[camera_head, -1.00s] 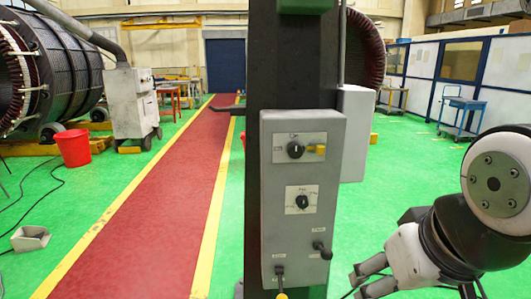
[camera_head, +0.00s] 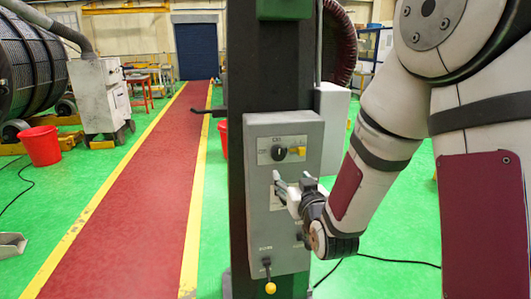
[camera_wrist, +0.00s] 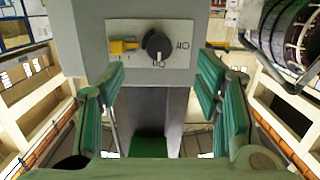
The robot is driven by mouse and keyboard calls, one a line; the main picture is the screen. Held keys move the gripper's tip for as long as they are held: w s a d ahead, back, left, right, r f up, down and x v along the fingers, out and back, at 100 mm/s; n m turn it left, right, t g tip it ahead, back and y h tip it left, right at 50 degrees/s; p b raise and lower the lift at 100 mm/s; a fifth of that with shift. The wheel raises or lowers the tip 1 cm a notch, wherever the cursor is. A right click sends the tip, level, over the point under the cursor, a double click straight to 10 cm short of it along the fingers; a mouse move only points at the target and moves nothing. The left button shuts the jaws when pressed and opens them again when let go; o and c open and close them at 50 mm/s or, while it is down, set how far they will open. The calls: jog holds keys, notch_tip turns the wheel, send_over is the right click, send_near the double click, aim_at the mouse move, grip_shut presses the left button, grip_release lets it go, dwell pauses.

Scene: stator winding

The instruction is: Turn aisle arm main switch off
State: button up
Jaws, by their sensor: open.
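A grey control box (camera_head: 262,225) is fixed to a dark column beside the aisle. Its upper plate carries a black rotary knob (camera_head: 278,153) with a yellow piece (camera_head: 297,152) beside it. The wrist view, which looks upside down, shows this black knob (camera_wrist: 157,45) and the yellow piece (camera_wrist: 124,46). I cannot tell which switch is the main one. My gripper (camera_head: 279,183) is in front of the box, below the upper knob, hiding most of the lower plate. In the wrist view my gripper (camera_wrist: 162,68) is open and empty, its green fingers apart, with the knob beyond them.
A lever with a yellow tip (camera_head: 270,286) hangs at the box's bottom. A red bucket (camera_head: 40,145) and a grey machine (camera_head: 100,97) stand left.

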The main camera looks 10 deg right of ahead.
aim_at(279, 156)
jog(key=shift+t, duration=0.6)
jog(key=w+p, duration=0.1)
jog(key=w, duration=1.3)
jog(key=c, duration=1.2)
